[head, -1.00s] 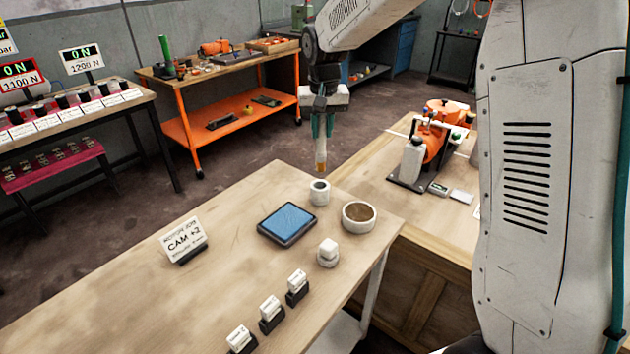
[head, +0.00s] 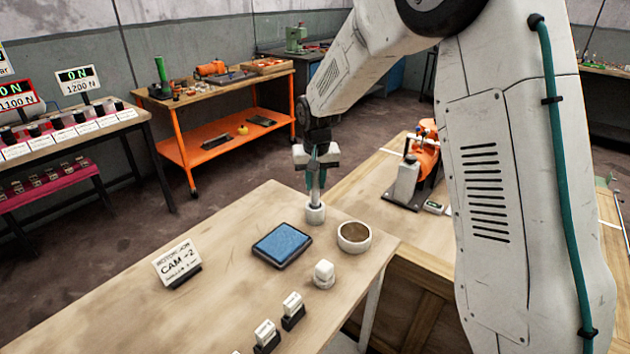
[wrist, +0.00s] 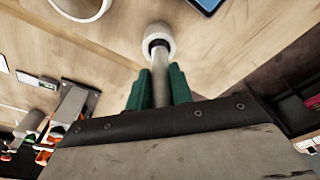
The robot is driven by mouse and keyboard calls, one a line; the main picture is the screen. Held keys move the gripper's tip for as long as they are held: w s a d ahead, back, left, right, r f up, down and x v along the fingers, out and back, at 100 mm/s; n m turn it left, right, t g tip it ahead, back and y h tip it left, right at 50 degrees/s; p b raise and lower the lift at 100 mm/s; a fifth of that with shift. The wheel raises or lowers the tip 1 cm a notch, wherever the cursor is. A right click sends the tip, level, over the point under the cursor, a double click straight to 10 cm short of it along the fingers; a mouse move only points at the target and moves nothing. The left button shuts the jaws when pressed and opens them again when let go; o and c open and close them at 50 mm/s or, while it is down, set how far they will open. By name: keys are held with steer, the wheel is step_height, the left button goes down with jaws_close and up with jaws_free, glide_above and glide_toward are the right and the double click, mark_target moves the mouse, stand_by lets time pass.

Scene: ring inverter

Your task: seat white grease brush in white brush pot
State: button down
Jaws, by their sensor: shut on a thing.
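The white brush pot (head: 316,214) stands on the wooden table near its far right edge. My gripper (head: 314,178) is directly above the pot and shut on the white grease brush (head: 316,197), which points down. In the wrist view the pale brush handle (wrist: 160,88) runs from between the green fingers of my gripper (wrist: 159,90) into the mouth of the pot (wrist: 157,42). The bristles are hidden inside the pot. I cannot tell whether the brush touches the bottom.
A round bowl with brown contents (head: 354,237) stands right of the pot. A blue pad (head: 282,244) lies to its left. A white knobbed piece (head: 323,274), several stamp-like blocks (head: 292,308) and a CAM sign (head: 177,263) are nearer. The left of the table (head: 110,310) is clear.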

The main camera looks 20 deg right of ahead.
steer(key=c, duration=1.2)
jaws_free()
steer(key=shift+f, duration=0.1)
steer(key=shift+c, duration=0.2)
step_height(320, 180, up, 12)
steer(key=s, duration=0.2)
steer(key=s+d+r, duration=0.2)
steer(key=s+r, duration=0.4)
steer(key=s, duration=0.6)
steer(key=s+d+f+n, duration=0.1)
steer(key=s+f+n, duration=0.1)
steer(key=s, duration=2.4)
steer(key=shift+s+f, duration=0.2)
steer(key=shift+s, duration=0.05)
